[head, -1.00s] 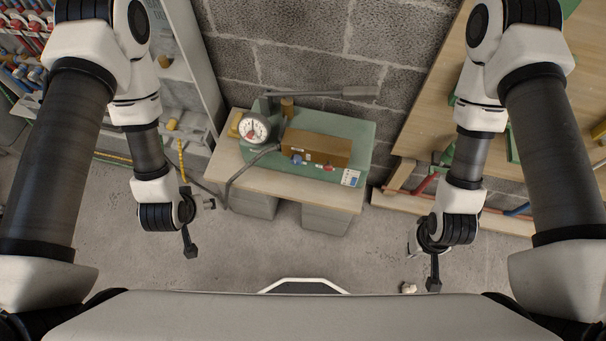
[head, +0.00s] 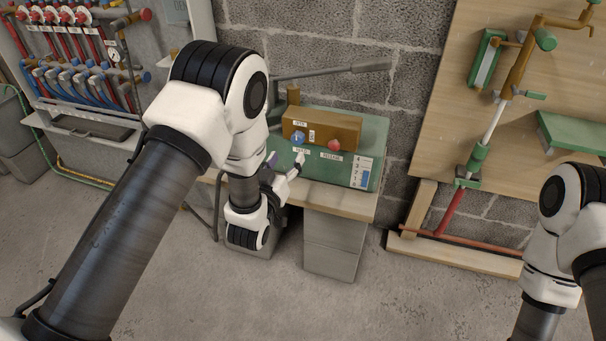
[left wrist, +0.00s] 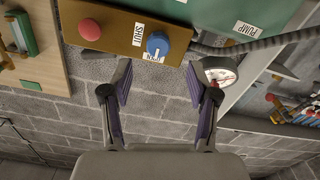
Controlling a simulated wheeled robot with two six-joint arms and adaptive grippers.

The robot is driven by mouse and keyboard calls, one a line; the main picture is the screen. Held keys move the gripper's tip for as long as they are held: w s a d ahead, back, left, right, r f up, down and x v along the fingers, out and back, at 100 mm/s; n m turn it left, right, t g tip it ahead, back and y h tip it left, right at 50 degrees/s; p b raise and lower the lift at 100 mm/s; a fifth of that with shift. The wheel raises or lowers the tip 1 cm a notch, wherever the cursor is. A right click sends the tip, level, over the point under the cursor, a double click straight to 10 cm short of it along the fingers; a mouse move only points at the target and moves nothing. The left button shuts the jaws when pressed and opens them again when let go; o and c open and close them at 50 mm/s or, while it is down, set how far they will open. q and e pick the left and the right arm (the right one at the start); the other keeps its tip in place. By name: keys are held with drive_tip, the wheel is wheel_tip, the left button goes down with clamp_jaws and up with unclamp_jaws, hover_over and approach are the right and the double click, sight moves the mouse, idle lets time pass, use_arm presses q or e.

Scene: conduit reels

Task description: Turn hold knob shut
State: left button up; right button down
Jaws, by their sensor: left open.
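The hold knob (head: 299,137) is blue and sits on the front of a brown valve block (head: 343,127) on the green pump unit. My left gripper (head: 285,166) is open and empty, just in front of the block. In the left wrist view its two purple-padded fingers (left wrist: 160,85) are spread, with the knob beyond the gap between them, apart from both. My right gripper is out of view; only its arm shows.
A red knob (head: 334,145) marked RELEASE sits right beside the blue one. A pump lever (head: 335,71) extends above the block. A dial gauge (left wrist: 218,72) stands close to one finger in the left wrist view. A pipe board (head: 455,130) stands at the right.

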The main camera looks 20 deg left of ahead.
sight(296, 140)
use_arm(q)
drive_tip(key=w, duration=0.5)
drive_tip(key=w+b, duration=0.1)
drive_tip(key=w, duration=0.1)
drive_tip(key=shift+w+d+r, duration=0.2)
drive_tip(key=shift+w+r, duration=0.1)
clamp_jaws()
